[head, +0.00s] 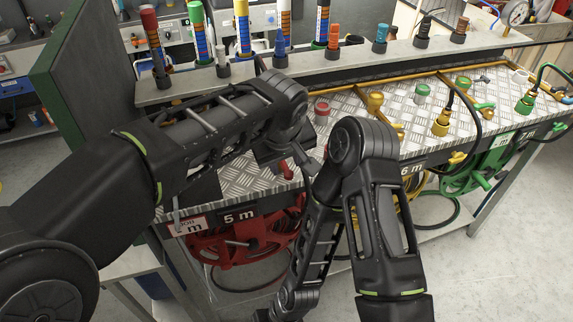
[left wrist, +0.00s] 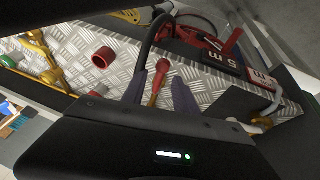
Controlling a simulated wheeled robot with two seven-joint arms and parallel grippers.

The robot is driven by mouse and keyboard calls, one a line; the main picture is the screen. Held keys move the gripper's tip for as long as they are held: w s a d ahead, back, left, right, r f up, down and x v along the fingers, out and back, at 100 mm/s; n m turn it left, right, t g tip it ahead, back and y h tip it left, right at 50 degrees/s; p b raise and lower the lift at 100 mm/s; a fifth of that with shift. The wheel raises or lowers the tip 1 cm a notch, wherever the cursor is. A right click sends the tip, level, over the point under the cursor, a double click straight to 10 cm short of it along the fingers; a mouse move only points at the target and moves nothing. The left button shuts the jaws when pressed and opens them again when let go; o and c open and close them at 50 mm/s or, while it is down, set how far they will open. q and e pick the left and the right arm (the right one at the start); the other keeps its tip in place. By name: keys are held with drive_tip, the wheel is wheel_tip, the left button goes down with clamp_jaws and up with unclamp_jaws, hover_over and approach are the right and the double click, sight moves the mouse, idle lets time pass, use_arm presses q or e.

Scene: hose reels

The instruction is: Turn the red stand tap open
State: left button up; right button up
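The red stand tap (head: 286,170) shows in the head view at the front edge of the chequer-plate bench, partly hidden by my left arm. In the left wrist view its red end (left wrist: 162,69) and a short brass part lie between my left gripper's fingers. My left gripper (left wrist: 160,93) is open around it, a finger on each side; I cannot tell whether either finger touches. In the head view the gripper (head: 283,152) is over the bench, its fingertips mostly hidden. My right arm is folded in front of the bench; its gripper is not in view.
A red cup-like piece (head: 322,110) stands on the plate behind the tap. A red hose reel (head: 245,240) hangs below the "5 m" label. Coloured cylinders line the back ledge.

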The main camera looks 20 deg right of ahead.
use_arm(q)
drive_tip(key=v, duration=0.5)
drive_tip(key=shift+s+r, duration=0.2)
drive_tip(key=shift+r, duration=0.1)
drive_tip(key=shift+a, duration=0.1)
